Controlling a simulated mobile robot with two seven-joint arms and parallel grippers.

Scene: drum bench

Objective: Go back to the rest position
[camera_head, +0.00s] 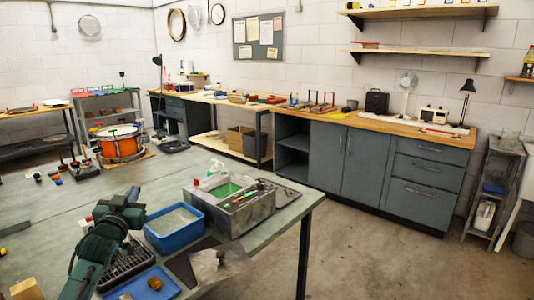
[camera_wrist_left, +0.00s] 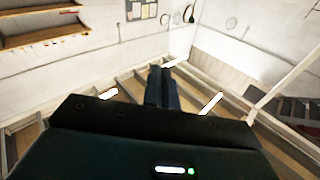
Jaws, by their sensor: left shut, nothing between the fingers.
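My left arm rises from the bottom left of the head view, dark green and black. Its gripper (camera_head: 134,193) is over the near part of the grey-green bench (camera_head: 55,215), left of a blue tub. In the left wrist view the two dark fingers (camera_wrist_left: 160,72) are together with nothing between them. That view looks across to the walls and shelves. My right gripper is in neither view.
Close by are the blue tub (camera_head: 174,246), a grey tool box (camera_head: 243,216) with a green compartment, a blue tray (camera_head: 128,288) and a wooden block (camera_head: 24,289). An orange drum (camera_head: 121,147) stands farther back. The bench's left middle is mostly clear.

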